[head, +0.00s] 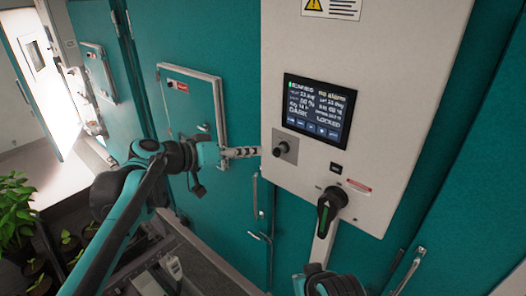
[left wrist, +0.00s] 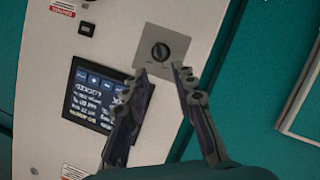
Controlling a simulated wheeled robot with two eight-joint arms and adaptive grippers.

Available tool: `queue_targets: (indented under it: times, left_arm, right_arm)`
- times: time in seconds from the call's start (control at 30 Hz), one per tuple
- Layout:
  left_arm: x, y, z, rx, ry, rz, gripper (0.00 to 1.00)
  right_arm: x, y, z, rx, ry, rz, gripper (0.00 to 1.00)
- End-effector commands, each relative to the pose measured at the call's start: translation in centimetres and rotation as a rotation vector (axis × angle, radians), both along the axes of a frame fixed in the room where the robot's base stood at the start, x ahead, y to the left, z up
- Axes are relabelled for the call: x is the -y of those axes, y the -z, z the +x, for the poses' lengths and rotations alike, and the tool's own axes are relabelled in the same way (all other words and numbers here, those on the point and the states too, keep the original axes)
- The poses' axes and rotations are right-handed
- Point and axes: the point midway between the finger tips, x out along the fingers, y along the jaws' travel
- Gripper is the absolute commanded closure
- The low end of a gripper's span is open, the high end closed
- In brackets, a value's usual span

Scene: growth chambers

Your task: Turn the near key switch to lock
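The key switch (head: 281,149) is a dark round knob on a square grey plate, low on the left side of the pale control panel. In the left wrist view the key switch (left wrist: 160,52) shows face-on, with a narrow raised bar slightly tilted. My left gripper (head: 258,151) points at it from the left in the head view. In the left wrist view its two fingers (left wrist: 163,70) are apart with nothing between them, tips just short of the plate. Whether they touch it I cannot tell.
The dark display (head: 318,107) above the switch seems to read "LOCKED". A black rotary handle with a green mark (head: 326,203) sticks out at the panel's lower edge. Teal doors have metal handles (head: 256,195). Potted plants (head: 14,212) stand at the left.

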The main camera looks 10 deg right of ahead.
Motion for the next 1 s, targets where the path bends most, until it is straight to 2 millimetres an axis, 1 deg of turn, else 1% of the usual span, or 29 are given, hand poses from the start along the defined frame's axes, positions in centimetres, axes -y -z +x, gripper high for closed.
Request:
queue_targets:
  times: [0.03, 0.2, 0.53, 0.57, 0.63, 0.67, 0.77, 0.8, 0.87, 0.9, 0.97, 1.0]
  left_arm:
    - [-0.8, -0.3, -0.2, 0.000, -0.004, 0.000, 0.73]
    - [-2.1, -0.8, -0.9, 0.001, -0.001, 0.000, 0.73]
    - [-2.3, -0.9, -1.1, 0.000, 0.000, 0.000, 0.73]
    - [-2.4, -0.8, -1.1, -0.001, 0.000, 0.001, 0.73]
    - [-2.6, 0.0, -1.4, -0.006, -0.005, 0.011, 0.73]
    - [-2.8, 0.8, -1.7, -0.011, -0.010, 0.021, 0.73]
    - [-4.0, 5.1, -3.3, -0.047, -0.045, 0.079, 0.73]
    - [-4.8, 7.6, -4.3, -0.068, -0.066, 0.112, 0.73]
    - [-6.4, 11.9, -5.9, -0.101, -0.107, 0.171, 0.73]
    - [-7.5, 14.8, -7.0, -0.123, -0.139, 0.213, 0.73]
    - [-9.4, 19.2, -8.7, -0.154, -0.191, 0.274, 0.73]
    - [-10.6, 22.0, -9.9, -0.174, -0.225, 0.315, 0.73]
  right_arm:
    - [0.0, 0.0, 0.0, 0.000, 0.000, 0.000, 1.00]
    - [0.0, 0.0, 0.0, 0.000, 0.000, 0.000, 1.00]
    - [0.0, 0.0, 0.0, 0.000, 0.000, 0.000, 1.00]
    - [0.0, 0.0, 0.0, 0.000, 0.000, 0.000, 1.00]
    - [0.0, 0.6, 0.0, 0.000, 0.000, 0.000, 1.00]
    - [0.0, 1.0, 0.0, 0.000, 0.000, 0.000, 1.00]
    - [0.0, 3.4, 0.0, 0.000, 0.000, 0.000, 1.00]
    - [0.0, 4.7, 0.0, 0.000, 0.000, 0.000, 1.00]
    - [0.0, 6.9, 0.0, 0.000, 0.000, 0.000, 1.00]
    - [0.0, 8.4, 0.0, 0.000, 0.000, 0.000, 1.00]
    - [0.0, 10.5, 0.0, 0.000, 0.000, 0.000, 1.00]
    - [0.0, 11.9, 0.0, 0.000, 0.000, 0.000, 1.00]
